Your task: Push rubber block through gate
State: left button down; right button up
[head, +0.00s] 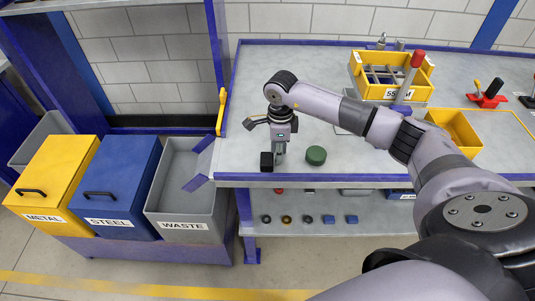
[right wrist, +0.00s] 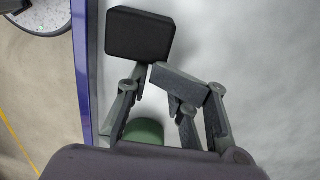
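The black rubber block (head: 266,162) stands on the grey table top near its front left edge. In the right wrist view the block (right wrist: 140,34) lies just beyond my right fingertips, close to the blue table edge. My right gripper (head: 281,154) points down just right of the block; its fingertips (right wrist: 150,70) look brought together, with nothing between them. I cannot tell whether they touch the block. My left gripper is out of view.
A green round piece (head: 316,156) stands right of my right gripper. A yellow METAL bin (head: 60,165) and blue STEEL bin (head: 122,175) stand left of the WASTE bin. A yellow lever (head: 221,110) is at the table's left edge. A yellow crate (head: 365,85) stands farther back.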

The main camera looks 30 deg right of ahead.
aim_at(230, 157)
jog(key=shift+w+a+r+b, duration=0.15)
jog(key=shift+w+a+b, duration=0.3)
jog(key=shift+w+a, duration=0.65)
jog(key=shift+w+a+r+b, duration=0.1)
jog(key=shift+w+a+b, duration=0.5)
jog(key=shift+a, duration=0.65)
jog(key=shift+w, duration=0.15)
jog(key=shift+w+a+f+b, duration=0.1)
jog(key=shift+w+a+b, duration=0.35)
jog(key=shift+a, duration=0.4)
jog(key=shift+w+a+f+b, duration=0.1)
jog(key=shift+w+a+b, duration=0.35)
jog(key=shift+a, duration=0.45)
jog(key=shift+w+a+b, duration=0.35)
jog(key=shift+w+a, duration=0.15)
jog(key=shift+a, duration=0.35)
jog(key=shift+w+a, duration=0.1)
jog(key=shift+a, duration=0.05)
jog(key=shift+w+a+b, duration=0.35)
jog(key=shift+a+b, duration=0.05)
jog(key=shift+a, duration=0.15)
jog(key=shift+w+a, duration=0.15)
jog(key=shift+a, duration=0.05)
jog(key=shift+w+a+b, duration=0.2)
jog(key=shift+a+b, duration=0.1)
